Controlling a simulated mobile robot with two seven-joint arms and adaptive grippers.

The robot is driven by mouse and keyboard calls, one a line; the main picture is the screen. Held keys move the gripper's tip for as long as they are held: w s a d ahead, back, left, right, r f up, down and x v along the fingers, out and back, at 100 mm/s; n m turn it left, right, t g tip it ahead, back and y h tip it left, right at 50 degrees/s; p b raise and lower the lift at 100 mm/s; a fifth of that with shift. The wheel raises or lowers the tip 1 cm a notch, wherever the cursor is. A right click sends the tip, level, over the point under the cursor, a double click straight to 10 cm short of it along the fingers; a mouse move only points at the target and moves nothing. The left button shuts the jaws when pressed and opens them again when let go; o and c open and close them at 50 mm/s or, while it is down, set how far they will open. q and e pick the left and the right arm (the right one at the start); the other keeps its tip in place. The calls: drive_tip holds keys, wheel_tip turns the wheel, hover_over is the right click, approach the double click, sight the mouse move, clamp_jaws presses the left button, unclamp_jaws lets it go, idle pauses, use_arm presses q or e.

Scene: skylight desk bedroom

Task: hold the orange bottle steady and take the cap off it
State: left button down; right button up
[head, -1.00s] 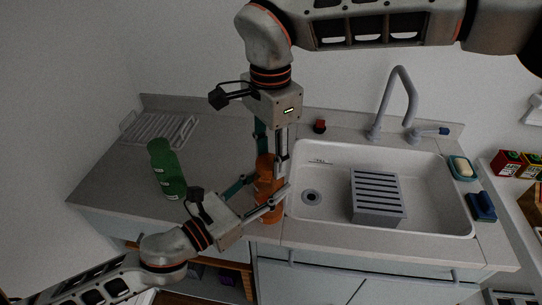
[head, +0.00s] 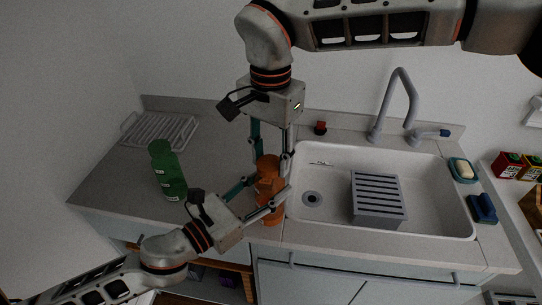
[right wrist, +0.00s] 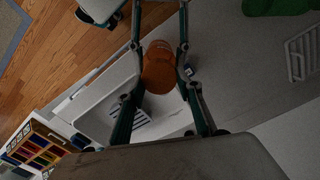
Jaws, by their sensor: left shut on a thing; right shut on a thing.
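The orange bottle (head: 269,213) stands upright on the counter just left of the sink. My left gripper (head: 264,196) is shut around its body from the front left. My right gripper (head: 271,161) comes down from above and is shut on the bottle's orange cap (head: 267,166). In the right wrist view the cap (right wrist: 158,66) shows from above between the two fingers of the right gripper (right wrist: 160,74). The cap still sits at the bottle's top; whether it is loose cannot be told. The fingers hide parts of bottle and cap.
A green bottle (head: 167,171) stands to the left, near a white drying rack (head: 158,132). The sink (head: 430,205) with a grey slatted box (head: 378,198) and a faucet (head: 401,100) lies to the right. A small red-and-black item (head: 320,128) stands behind the sink.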

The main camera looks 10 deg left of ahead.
drive_tip(key=shift+r, duration=0.25)
drive_tip(key=shift+r, duration=0.75)
